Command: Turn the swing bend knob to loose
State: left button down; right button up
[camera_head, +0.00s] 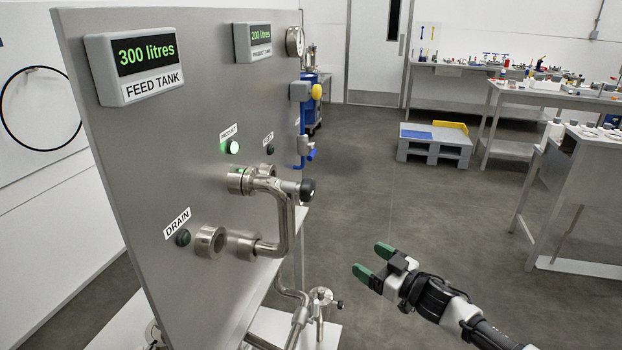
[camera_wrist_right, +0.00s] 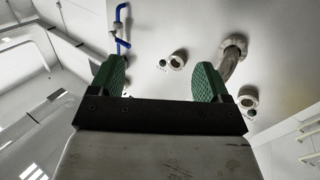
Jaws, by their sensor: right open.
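The swing bend (camera_head: 284,222) is a shiny steel pipe bend on the upright grey panel. Its upper end sits at a port beside the green-lit PRODUCT button, and its lower end is near an open ring port by DRAIN. A round black knob (camera_head: 307,189) sticks out to the right from its upper end. My right gripper (camera_head: 372,260) has green fingertips and is open and empty, below and right of the knob, clearly apart from it. In the right wrist view, both fingers (camera_wrist_right: 159,80) are spread with nothing between them. The knob is not clear there. My left gripper is out of view.
The panel (camera_head: 150,150) carries a FEED TANK display (camera_head: 139,68) reading 300 litres and a second display (camera_head: 253,42). More pipework (camera_head: 320,305) stands below the bend. A grey-blue pallet (camera_head: 434,144) and benches are farther back. Open floor lies right of the panel.

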notch_tip(320, 180, up, 14)
jog(key=s+a+f+n+g+y+p, duration=0.1)
jog(key=s+a+n+g+y, duration=0.1)
jog(key=a+n+g+y, duration=0.15)
jog(key=n+g+y+p, duration=0.1)
jog(key=n+g+p, duration=0.1)
jog(key=n+g, duration=0.25)
send_near(313, 191)
jog(key=m, duration=0.1)
jog(key=p+x, duration=0.2)
jog(key=x, duration=0.8)
jog(key=shift+w+a+f, duration=0.1)
jog(key=shift+w+a, duration=0.1)
jog(key=c, duration=0.9)
